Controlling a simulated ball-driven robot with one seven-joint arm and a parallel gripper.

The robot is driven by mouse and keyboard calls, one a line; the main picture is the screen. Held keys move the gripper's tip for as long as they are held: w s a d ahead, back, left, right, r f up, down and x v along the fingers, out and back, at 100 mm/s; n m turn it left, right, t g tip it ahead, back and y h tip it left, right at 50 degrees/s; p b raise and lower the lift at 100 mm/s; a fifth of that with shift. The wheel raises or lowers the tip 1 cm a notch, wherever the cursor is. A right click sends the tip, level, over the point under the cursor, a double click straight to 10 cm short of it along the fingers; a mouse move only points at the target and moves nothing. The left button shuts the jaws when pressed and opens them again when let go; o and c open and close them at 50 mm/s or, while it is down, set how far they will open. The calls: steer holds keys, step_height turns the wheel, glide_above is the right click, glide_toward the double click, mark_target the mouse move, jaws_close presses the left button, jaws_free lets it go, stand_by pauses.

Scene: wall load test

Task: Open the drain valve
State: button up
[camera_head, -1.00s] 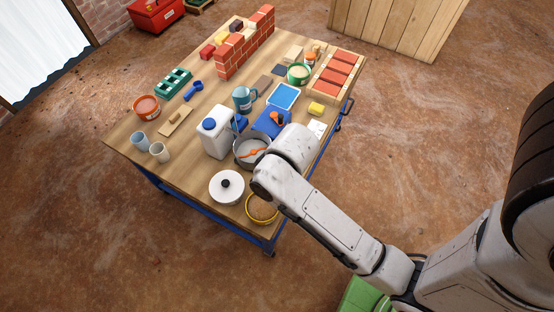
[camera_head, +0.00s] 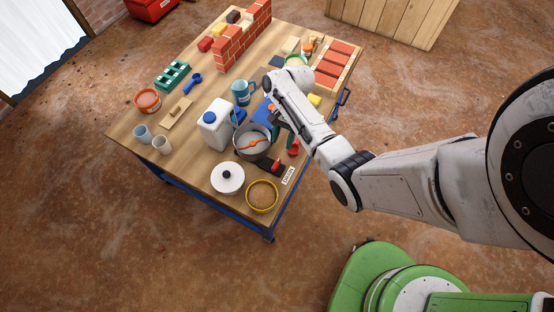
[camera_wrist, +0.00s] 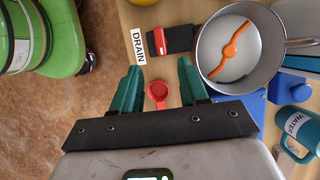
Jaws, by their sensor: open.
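The DRAIN label (camera_wrist: 138,46) lies on the table beside a black block with a red part (camera_wrist: 162,31) on it. In the head view the label (camera_head: 287,176) and the red part on the black block (camera_head: 276,166) sit near the table's right edge. A second red piece, ring-shaped with a short stem (camera_wrist: 158,91), shows between my fingers in the wrist view. It seems to match the red piece (camera_head: 294,148) by my gripper (camera_head: 283,139) in the head view. My gripper (camera_wrist: 159,67) is open, with green fingers on either side; I see no contact.
A steel pan (camera_wrist: 265,75) with an orange stirrer stands right of the black block in the wrist view. A blue WATER mug (camera_wrist: 297,126) is at lower right.

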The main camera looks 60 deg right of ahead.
mark_target(276, 163)
steer(key=b+x, duration=0.1)
steer(key=x, duration=0.9)
steer(key=shift+f, duration=0.1)
jaws_close()
